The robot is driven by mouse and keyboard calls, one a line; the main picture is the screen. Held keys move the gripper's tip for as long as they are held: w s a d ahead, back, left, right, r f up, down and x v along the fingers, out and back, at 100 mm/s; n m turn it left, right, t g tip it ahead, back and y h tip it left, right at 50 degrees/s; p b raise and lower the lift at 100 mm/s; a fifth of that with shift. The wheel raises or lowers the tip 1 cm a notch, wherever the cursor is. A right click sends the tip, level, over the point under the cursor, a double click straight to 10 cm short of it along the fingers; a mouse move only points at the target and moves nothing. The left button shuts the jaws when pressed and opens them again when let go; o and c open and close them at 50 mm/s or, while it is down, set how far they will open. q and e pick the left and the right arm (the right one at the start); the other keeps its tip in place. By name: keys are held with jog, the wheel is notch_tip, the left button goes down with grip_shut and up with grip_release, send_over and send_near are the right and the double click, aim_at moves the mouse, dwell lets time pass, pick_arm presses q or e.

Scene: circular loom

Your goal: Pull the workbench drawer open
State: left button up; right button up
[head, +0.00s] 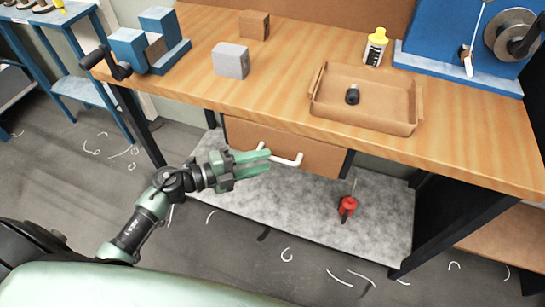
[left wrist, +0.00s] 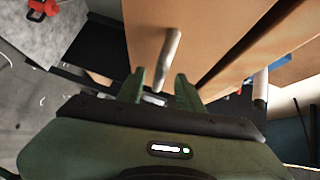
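The workbench drawer (head: 318,158) is a brown wooden box front under the bench top, and it looks shut. A white bar handle (head: 286,160) runs across its front. My left gripper (head: 266,161) is open, with its green fingers at the left end of the handle. In the left wrist view the drawer front (left wrist: 205,35) fills the upper middle. The handle (left wrist: 171,60) shows there as a pale rod whose lower end reaches between the parted fingers of my left gripper (left wrist: 162,88), with a gap on each side. My right gripper is not in view.
The wooden workbench (head: 205,85) carries a tray (head: 330,110), a grey block (head: 231,61), a yellow-capped bottle (head: 375,48) and a blue vise (head: 130,48). A red object (head: 347,207) stands on the lower shelf (head: 300,215). The floor before the bench has scattered shavings.

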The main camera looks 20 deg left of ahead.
aim_at(272, 159)
pick_arm(q)
jog(key=shift+x, duration=1.95)
jog(key=shift+a, duration=0.1)
grip_shut()
jog(key=shift+f, duration=0.1)
